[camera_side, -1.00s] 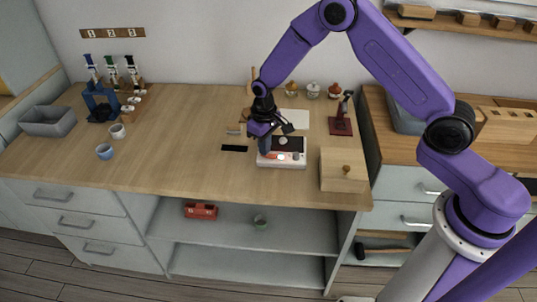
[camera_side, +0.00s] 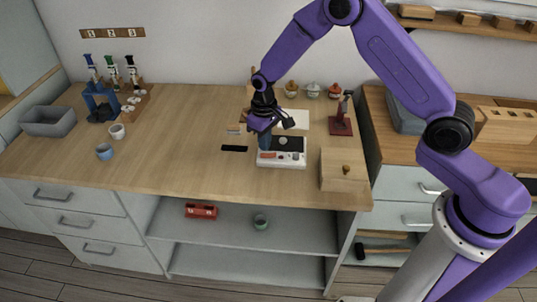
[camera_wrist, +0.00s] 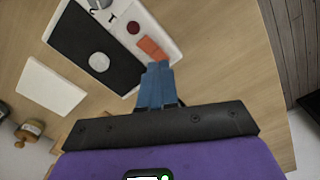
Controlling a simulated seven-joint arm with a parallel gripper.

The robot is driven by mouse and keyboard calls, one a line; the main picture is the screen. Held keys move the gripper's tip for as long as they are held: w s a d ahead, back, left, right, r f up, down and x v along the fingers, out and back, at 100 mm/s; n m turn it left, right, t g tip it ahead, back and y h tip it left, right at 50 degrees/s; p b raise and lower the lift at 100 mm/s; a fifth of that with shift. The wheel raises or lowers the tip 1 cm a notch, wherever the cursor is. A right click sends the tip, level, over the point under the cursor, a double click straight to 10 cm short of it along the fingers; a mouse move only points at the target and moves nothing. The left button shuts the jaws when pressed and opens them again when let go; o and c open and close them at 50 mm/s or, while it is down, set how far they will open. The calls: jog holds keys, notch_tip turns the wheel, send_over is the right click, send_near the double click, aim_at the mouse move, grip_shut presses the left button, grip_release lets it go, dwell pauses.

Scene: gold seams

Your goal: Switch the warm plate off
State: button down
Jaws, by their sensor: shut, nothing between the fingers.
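The warm plate (camera_side: 282,164) is a white box with a black top on the counter. A white disc lies on its black top. Its front strip carries an orange-red rocker switch (camera_wrist: 152,48), a dark red round lamp (camera_wrist: 133,27) and a grey knob (camera_wrist: 98,4). My gripper (camera_wrist: 160,68) is shut and empty, with its blue fingertips just beside the rocker in the wrist view. In the side view my gripper (camera_side: 265,146) is over the plate's left end. Whether the fingertips touch the rocker cannot be told.
A white sheet (camera_wrist: 50,88) lies behind the plate. A wooden box with a knob (camera_side: 345,172) stands right of it, and a dark red stand (camera_side: 341,126) behind that. A black slab (camera_side: 234,148) lies to the left. The counter farther left is mostly clear.

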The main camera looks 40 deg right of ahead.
aim_at(265, 156)
jog(key=shift+r, duration=2.3)
jog(key=s+a+r+n, duration=0.1)
jog(key=s+r+n, duration=0.1)
jog(key=s+r, duration=0.5)
jog(key=s+a+r+n, duration=0.1)
jog(key=s+r+n, duration=0.25)
jog(key=s, duration=0.65)
jog(key=s+d+r+n, duration=0.1)
jog(key=s+d+n, duration=0.1)
jog(key=s, duration=0.7)
jog(key=s+d+r+n, duration=0.2)
jog(key=s+d, duration=0.3)
jog(key=s, duration=0.5)
jog(key=shift+d+r, duration=0.25)
